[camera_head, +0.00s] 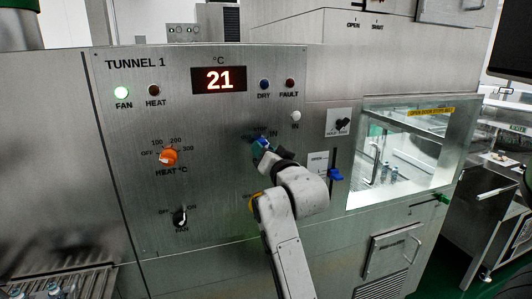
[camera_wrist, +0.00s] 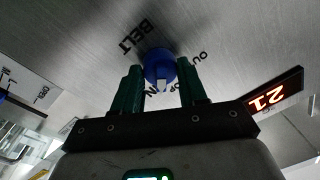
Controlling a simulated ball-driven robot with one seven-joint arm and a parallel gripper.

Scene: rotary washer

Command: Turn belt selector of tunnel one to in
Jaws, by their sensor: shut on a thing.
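The belt selector is a blue round knob (camera_head: 260,143) on the TUNNEL 1 panel, mostly hidden by my gripper in the head view. In the wrist view the blue knob (camera_wrist: 159,66) sits between my two green fingers, below the upside-down BELT label (camera_wrist: 138,36). Its white mark points down in that picture, near the partly hidden IN lettering (camera_wrist: 148,91); its exact setting is hard to tell. My gripper (camera_wrist: 160,84) is shut on the knob, one finger on each side.
An orange heat knob (camera_head: 169,156) and a black fan knob (camera_head: 180,217) are to the left. A blue lever (camera_head: 335,175) is close on the right, with a lit window (camera_head: 400,150) beyond. The display (camera_head: 219,79) reads 21.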

